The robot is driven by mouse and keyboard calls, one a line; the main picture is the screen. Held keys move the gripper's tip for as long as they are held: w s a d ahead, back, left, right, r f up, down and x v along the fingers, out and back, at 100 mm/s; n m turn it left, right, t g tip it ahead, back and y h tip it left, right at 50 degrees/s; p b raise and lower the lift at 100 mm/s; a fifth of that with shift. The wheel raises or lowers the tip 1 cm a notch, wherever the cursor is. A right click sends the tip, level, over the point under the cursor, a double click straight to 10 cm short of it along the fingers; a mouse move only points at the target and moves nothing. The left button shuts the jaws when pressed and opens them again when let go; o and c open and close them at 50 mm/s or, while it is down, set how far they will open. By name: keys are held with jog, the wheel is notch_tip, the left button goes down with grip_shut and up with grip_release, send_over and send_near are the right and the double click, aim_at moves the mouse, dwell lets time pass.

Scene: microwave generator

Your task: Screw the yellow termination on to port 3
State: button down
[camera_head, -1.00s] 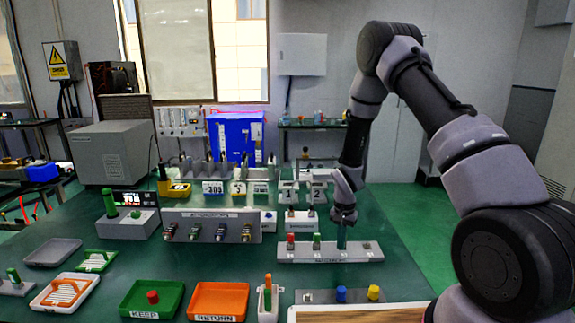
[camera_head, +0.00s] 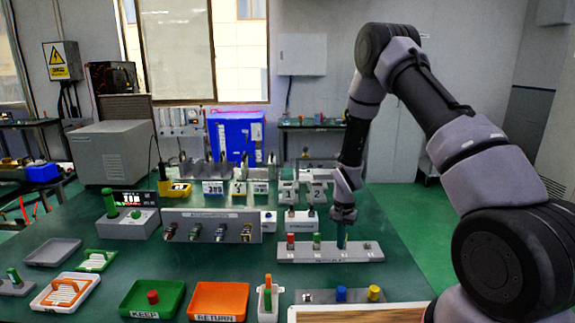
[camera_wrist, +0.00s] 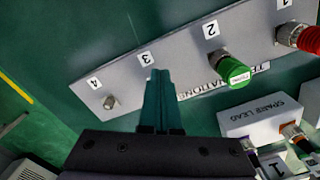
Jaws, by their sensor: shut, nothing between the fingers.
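The grey terminations strip (camera_head: 300,254) stands on the green table, and it also shows in the wrist view (camera_wrist: 185,75). A red cap (camera_wrist: 308,39) is on port 1 and a green cap (camera_wrist: 233,71) on port 2. Port 4 (camera_wrist: 110,102) is a bare metal connector. My gripper (camera_wrist: 158,76) is shut and empty, its fingertips over the port 3 place by the "3" label; they hide that port's connector. In the head view my gripper (camera_head: 341,246) points down at the strip. The yellow termination (camera_head: 374,292) sits on a small plate at the front right, apart from my gripper.
A blue cap (camera_head: 341,293) stands beside the yellow one. A green KEEP tray (camera_head: 130,307) holding a red cap and an orange RETURN tray (camera_head: 220,297) lie at the front. A white SPARE LEAD box (camera_wrist: 262,115) is close to the strip. A panel with several connectors (camera_head: 210,214) stands behind left.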

jog(key=shift+s+a, duration=0.15)
jog(key=shift+s, duration=0.1)
notch_tip(320, 180, up, 6)
dwell(0.6)
